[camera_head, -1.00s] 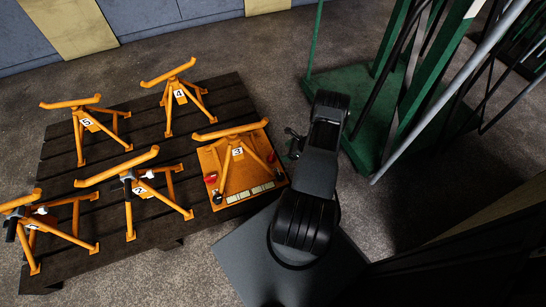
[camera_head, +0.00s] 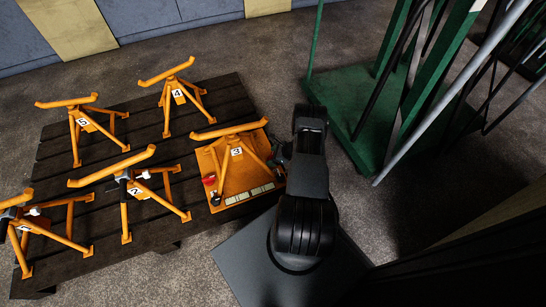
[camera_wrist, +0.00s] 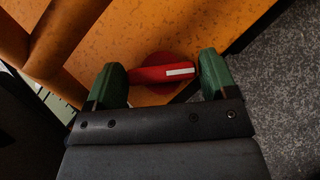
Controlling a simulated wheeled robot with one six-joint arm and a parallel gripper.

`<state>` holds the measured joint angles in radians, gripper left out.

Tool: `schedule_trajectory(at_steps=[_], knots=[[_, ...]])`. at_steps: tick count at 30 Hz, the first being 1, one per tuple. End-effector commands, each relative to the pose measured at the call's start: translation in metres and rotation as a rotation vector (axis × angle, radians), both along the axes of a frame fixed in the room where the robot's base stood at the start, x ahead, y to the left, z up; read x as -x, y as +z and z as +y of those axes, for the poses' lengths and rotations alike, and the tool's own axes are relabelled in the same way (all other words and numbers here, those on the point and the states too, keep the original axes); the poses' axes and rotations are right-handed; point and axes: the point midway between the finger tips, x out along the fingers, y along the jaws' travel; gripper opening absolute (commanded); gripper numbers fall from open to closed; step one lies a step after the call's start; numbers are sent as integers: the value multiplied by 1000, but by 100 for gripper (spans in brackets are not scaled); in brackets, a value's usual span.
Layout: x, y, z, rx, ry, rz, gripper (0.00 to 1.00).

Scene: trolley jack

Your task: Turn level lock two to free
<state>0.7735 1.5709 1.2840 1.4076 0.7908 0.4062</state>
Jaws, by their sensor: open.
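A red lock handle (camera_wrist: 160,73) with a white bar on its right part shows in the wrist view, lying across a round red base on orange metal. My gripper (camera_wrist: 161,80) is open, with one green fingertip at each end of the handle; I cannot tell whether they touch it. In the head view my gripper (camera_head: 278,156) is at the right edge of the orange plate (camera_head: 238,181) under stand 3. This handle is hidden there by my gripper. Another red handle (camera_head: 209,180) shows at the plate's left side. No lock number is readable.
Orange stands 2 (camera_head: 135,190), 4 (camera_head: 178,93) and 5 (camera_head: 83,122) stand on the dark slatted pallet (camera_head: 150,120), with another at lower left. Stand 3's legs (camera_head: 236,153) rise close to my gripper. A green rack (camera_head: 345,110) stands to the right. Carpet lies between.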

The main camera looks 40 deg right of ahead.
Motion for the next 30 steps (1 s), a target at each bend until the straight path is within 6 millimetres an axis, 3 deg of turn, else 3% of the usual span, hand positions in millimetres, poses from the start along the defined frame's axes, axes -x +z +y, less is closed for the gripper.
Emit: schedule_trajectory(at_steps=[2, 12, 20, 30], knots=[[0, 0, 0, 0, 0, 0, 77], [0, 0, 0, 0, 0, 0, 44], [-1, -3, -1, 0, 41, -2, 44], [-2, -7, -2, 2, 276, -1, 44]])
